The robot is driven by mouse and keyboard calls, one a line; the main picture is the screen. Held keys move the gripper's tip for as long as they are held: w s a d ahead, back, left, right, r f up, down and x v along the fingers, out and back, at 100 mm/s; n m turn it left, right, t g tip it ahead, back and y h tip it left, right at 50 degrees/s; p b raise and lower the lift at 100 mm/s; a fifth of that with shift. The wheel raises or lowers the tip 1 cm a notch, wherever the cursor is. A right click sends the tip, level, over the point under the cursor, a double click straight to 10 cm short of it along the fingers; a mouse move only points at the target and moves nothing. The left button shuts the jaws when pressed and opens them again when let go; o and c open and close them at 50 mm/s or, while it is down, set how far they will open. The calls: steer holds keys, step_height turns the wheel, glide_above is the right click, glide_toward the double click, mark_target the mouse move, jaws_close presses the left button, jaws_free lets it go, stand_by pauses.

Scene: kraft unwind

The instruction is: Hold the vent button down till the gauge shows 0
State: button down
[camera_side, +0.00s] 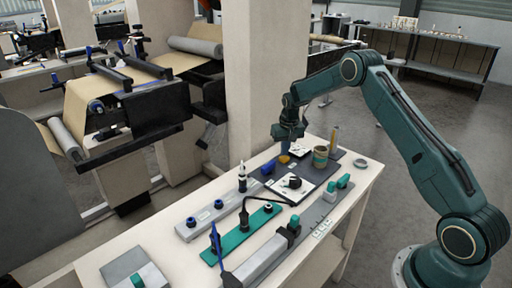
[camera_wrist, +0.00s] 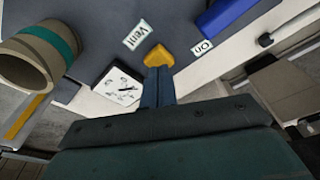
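The yellow vent button (camera_wrist: 158,56) is beside a white "Vent" label (camera_wrist: 137,33) on a dark grey mat. In the wrist view my gripper (camera_wrist: 158,75) has its fingers together, with the tips at the button's near edge; they look empty. In the side view my gripper (camera_side: 284,147) points down over the yellow button (camera_side: 283,159). I cannot tell how far the button is pressed. The white square gauge (camera_wrist: 118,88) lies left of my fingers in the wrist view. It has a dark needle, but its reading is too small to tell.
A blue block (camera_wrist: 222,14) with an "On" label (camera_wrist: 203,46) is beside the button. A brown cup with a teal band (camera_side: 320,156) stands right of my gripper.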

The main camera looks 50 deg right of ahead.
steer(key=shift+f, duration=0.85)
stand_by(2.4)
steer(key=shift+r, duration=2.55)
steer(key=shift+r, duration=0.15)
